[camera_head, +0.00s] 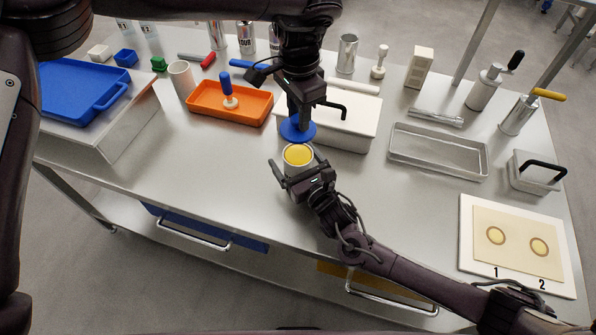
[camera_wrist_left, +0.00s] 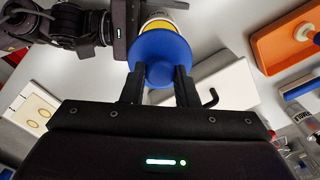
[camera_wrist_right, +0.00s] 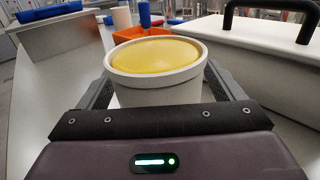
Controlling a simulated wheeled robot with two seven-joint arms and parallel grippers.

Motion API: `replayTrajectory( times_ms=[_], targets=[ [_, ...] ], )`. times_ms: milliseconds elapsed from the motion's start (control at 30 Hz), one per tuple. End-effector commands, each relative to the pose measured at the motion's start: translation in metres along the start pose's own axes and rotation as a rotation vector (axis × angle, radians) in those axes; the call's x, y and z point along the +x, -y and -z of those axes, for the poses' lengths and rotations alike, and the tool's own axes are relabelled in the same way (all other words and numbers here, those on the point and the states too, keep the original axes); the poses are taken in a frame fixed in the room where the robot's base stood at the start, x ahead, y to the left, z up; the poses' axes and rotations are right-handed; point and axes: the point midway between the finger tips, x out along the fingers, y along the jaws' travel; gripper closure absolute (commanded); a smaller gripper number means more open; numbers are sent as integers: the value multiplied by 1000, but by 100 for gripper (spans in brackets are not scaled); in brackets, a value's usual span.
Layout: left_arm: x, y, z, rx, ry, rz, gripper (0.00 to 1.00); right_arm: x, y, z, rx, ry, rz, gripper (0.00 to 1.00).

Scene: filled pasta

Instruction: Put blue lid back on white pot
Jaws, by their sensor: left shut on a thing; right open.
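The blue lid (camera_head: 297,130) is a round disc held by my left gripper (camera_head: 297,112), which is shut on it. In the left wrist view the lid (camera_wrist_left: 160,57) sits between the fingers and partly covers the pot. The white pot (camera_head: 298,170) stands on the table just in front of and below the lid, with yellow filling (camera_head: 298,155) at its top. My right gripper (camera_head: 295,175) is open, with its fingers on either side of the pot. In the right wrist view the pot (camera_wrist_right: 157,88) is uncovered between the spread fingers, and contact is unclear.
A white lidded box (camera_head: 345,125) with a black handle stands right behind the pot. An orange tray (camera_head: 230,108) holding a blue-handled tool is at the left. A metal tray (camera_head: 438,158) and a white board with two discs (camera_head: 480,270) lie at the right. The table left of the pot is clear.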

Motion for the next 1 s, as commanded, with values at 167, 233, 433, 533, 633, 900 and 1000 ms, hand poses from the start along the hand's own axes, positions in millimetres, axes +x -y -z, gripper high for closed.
replayTrajectory(
  times_ms=[167, 233, 433, 533, 633, 900, 1000],
  targets=[
    [0, 0, 0, 0, 0, 0, 98, 0, 0, 0, 0, 0, 0, 30],
    [0, 0, 0, 0, 0, 0, 98, 0, 0, 0, 0, 0, 0, 39],
    [0, 0, 0, 0, 0, 0, 98, 0, 0, 0, 0, 0, 0, 66],
    [0, 0, 0, 0, 0, 0, 98, 0, 0, 0, 0, 0, 0, 78],
    [4, 0, 0, 0, 0, -1, 98, 0, 0, 0, 0, 0, 0, 78],
    [42, -1, 0, -1, 1, -2, 98, 0, 0, 0, 0, 0, 0, 78],
    [49, -1, 0, 0, 1, -1, 98, 0, 0, 0, 0, 0, 0, 78]
  ],
)
